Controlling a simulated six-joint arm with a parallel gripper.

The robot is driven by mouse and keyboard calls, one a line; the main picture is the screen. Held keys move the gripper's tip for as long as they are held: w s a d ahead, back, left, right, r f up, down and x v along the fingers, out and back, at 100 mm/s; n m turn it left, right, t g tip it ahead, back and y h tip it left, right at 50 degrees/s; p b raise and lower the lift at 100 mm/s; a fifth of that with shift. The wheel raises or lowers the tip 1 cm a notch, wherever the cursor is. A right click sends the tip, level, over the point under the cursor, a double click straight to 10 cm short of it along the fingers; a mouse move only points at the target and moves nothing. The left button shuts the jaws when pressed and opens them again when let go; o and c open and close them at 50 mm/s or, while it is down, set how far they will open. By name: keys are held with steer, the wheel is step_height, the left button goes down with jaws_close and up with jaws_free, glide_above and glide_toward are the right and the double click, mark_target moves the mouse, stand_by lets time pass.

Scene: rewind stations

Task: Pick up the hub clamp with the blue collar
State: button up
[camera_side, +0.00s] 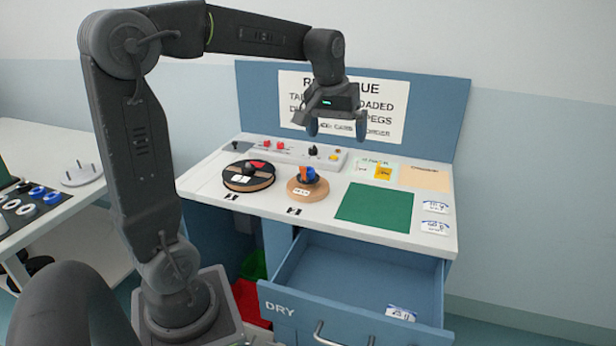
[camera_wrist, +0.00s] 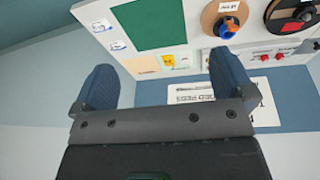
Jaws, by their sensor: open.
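The hub clamp with the blue collar (camera_side: 308,174) sits on a tan spool (camera_side: 298,192) on the white worktop, with some orange showing on the clamp. In the wrist view the blue-collared clamp (camera_wrist: 229,27) is at the upper right, beyond the right finger, on its tan spool (camera_wrist: 211,20). My gripper (camera_side: 337,128) hangs above the back of the worktop, up and to the right of the clamp in the side view. In the wrist view my gripper (camera_wrist: 163,65) has its fingers wide apart with nothing between them. It does not touch the clamp.
A dark reel (camera_side: 248,184) lies left of the tan spool. A green mat (camera_side: 375,205) and white packets (camera_side: 435,207) are to the right. A control strip (camera_side: 290,152) and blue backboard (camera_side: 425,110) stand behind. The drawer marked DRY (camera_side: 345,272) is open in front.

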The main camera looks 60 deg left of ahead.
steer(key=w+a+f+n+g, duration=0.1)
steer(key=w+a+f+n, duration=0.1)
steer(key=a, duration=0.5)
steer(key=w+a+f+n+g, duration=0.1)
steer(key=w+a+f+n, duration=0.15)
steer(key=a, duration=0.45)
steer(key=n+h, duration=0.1)
steer(key=n, duration=0.2)
glide_above(308, 174)
steer(key=a, duration=0.2)
step_height(308, 174, down, 5)
steer(key=shift+g, duration=0.3)
steer(key=f, duration=0.7)
steer(key=shift+w+a+f, duration=0.2)
steer(key=shift+w+f, duration=0.1)
steer(key=shift+f, duration=0.1)
steer(key=shift+w+d+f, duration=0.1)
steer(key=shift+f, duration=1.5)
steer(key=shift+w+d+f, duration=0.1)
steer(key=shift+f, duration=1.45)
steer(key=c, duration=0.9)
steer(key=shift+r, duration=0.15)
steer(key=shift+c, duration=0.3)
